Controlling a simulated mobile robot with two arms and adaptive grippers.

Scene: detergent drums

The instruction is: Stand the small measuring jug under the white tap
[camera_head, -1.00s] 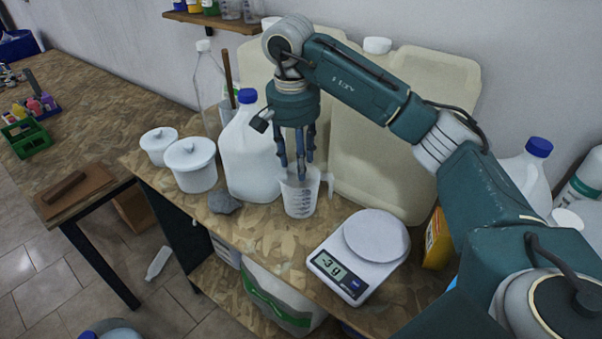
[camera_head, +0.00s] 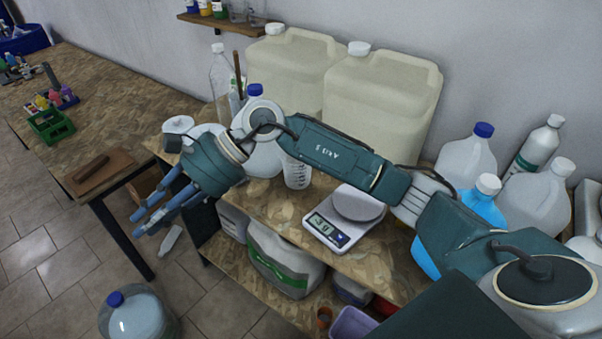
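A translucent measuring jug (camera_head: 296,173) with dark graduation marks stands upright on the bench, left of the kitchen scale. My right forearm covers its top, so its rim and handle are hidden. My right gripper (camera_head: 147,222) is to the left of the jug, clear of it, past the bench's front left edge and over the floor. Its blue fingers are spread and empty, pointing down and left. I cannot make out a white tap. My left gripper is not in view.
The kitchen scale (camera_head: 346,218) stands right of the jug. Two large cream canisters (camera_head: 384,105) stand behind. Several bottles, including a blue-capped one (camera_head: 467,160), crowd the right. A white tub (camera_head: 178,128) is behind my gripper. A clear water bottle (camera_head: 137,318) stands on the floor.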

